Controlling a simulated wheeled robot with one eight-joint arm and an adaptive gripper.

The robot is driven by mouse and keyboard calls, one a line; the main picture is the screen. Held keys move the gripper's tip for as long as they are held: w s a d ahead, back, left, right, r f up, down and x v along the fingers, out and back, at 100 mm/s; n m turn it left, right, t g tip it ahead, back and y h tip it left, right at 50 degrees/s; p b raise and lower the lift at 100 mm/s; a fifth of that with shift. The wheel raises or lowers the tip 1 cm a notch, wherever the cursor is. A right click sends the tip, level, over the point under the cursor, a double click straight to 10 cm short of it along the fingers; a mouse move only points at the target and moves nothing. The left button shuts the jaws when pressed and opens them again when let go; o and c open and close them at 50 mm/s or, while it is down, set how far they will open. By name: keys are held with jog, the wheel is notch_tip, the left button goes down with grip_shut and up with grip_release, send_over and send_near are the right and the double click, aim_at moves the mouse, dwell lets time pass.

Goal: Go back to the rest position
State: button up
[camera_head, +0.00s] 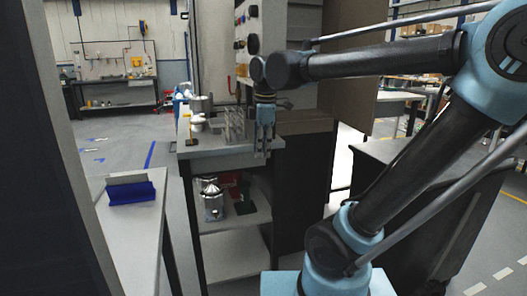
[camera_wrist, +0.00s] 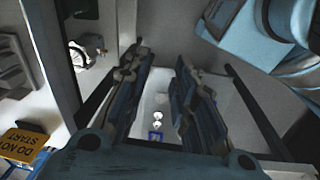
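My gripper (camera_head: 262,153) hangs pointing down at the end of my raised arm, in front of the workbench (camera_head: 215,150) in the head view. In the wrist view my gripper (camera_wrist: 163,66) has its two dark fingers apart, with a clear gap between them. Nothing is held in the gap. Small shiny parts (camera_wrist: 157,120) and a blue-edged square (camera_wrist: 155,136) show far below between the fingers; I cannot tell what they are.
Metal parts stand on the workbench, and a silver housing (camera_head: 213,203) is on its lower shelf. A blue holder (camera_head: 131,193) lies on the left table (camera_head: 130,235). A dark cabinet (camera_head: 300,185) stands close right of my gripper. A yellow sign (camera_wrist: 25,141) shows at left.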

jog(key=s+d+f+m, duration=0.5)
jog(key=d+f+m, duration=0.4)
jog(key=f+m, duration=0.1)
jog(key=s+d+f+m+t, duration=0.1)
jog(key=s+d+f+m, duration=0.4)
jog(key=d+f+m, duration=0.4)
jog(key=shift+d+f+m+h, duration=0.3)
jog(key=shift+d+f+m, duration=0.15)
jog(key=shift+d, duration=0.3)
